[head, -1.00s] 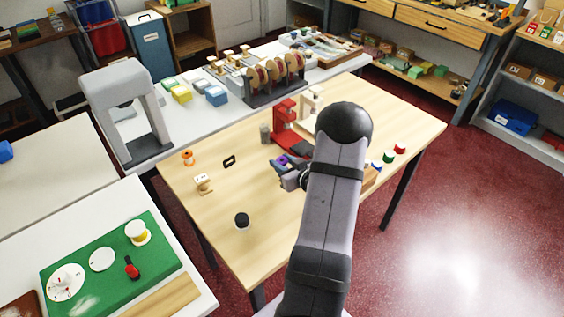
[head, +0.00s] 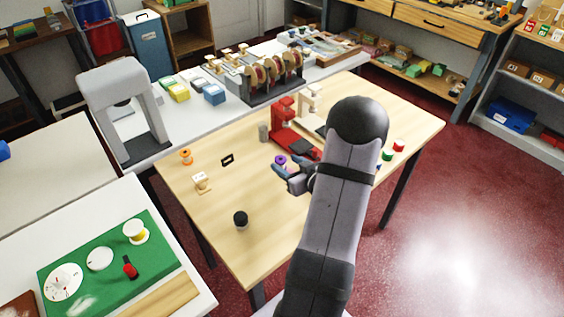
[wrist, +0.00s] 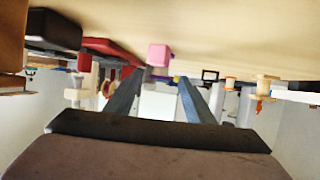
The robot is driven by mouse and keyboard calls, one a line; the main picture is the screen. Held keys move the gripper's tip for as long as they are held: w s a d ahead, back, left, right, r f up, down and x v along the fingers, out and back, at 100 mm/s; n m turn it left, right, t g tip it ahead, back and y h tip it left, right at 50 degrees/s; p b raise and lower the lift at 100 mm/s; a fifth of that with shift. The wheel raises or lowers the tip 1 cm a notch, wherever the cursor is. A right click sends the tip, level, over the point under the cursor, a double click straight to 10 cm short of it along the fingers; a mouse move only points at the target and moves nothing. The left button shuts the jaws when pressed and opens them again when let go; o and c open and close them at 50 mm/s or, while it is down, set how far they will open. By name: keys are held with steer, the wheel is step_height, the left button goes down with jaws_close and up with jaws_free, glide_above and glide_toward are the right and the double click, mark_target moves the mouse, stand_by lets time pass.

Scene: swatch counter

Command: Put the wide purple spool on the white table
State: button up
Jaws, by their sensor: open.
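The purple spool (head: 281,160) stands on the light wood table (head: 215,225), right by my gripper (head: 292,177) in the head view. My gripper is open, held low over that table, with nothing clearly between its fingers. In the wrist view, which looks upside down, the fingers (wrist: 158,79) point towards a pink-purple block shape (wrist: 159,55) on the table; I cannot tell whether it is the spool. White-topped tables stand at the front left (head: 203,296), at the left (head: 50,178) and behind the wood table (head: 190,135).
A red press (head: 285,125) stands just behind my gripper. A black-topped round item (head: 240,219), an orange spool (head: 186,156) and a small dark frame (head: 228,160) are on the wood table. A green mat (head: 75,256) with discs covers much of the front-left table. A grey arch (head: 120,110) stands behind.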

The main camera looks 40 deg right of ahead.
steer(key=v, duration=0.5)
steer(key=shift+s+r, duration=0.2)
steer(key=shift+s, duration=0.15)
steer(key=shift+o, duration=0.5)
steer(key=shift+v, duration=0.9)
steer(key=shift+a, duration=0.1)
